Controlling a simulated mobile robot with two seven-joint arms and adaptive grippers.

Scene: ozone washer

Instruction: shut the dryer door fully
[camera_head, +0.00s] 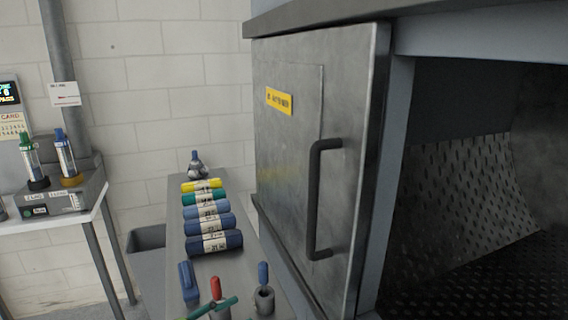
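The dryer door (285,150) is a grey metal panel with a yellow label (279,101) and a dark vertical bar handle (313,200). It stands open, swung to the left of the dryer opening. The dryer's dark interior (470,190), with perforated metal walls, shows on the right. Neither of my grippers is in view, and nothing is seen touching the door or its handle.
A narrow grey shelf (176,250) left of the door holds several rolled bundles (207,211) and small tools (217,290). A white table (60,218) with a grey device and two bottles stands at far left. A white block wall is behind.

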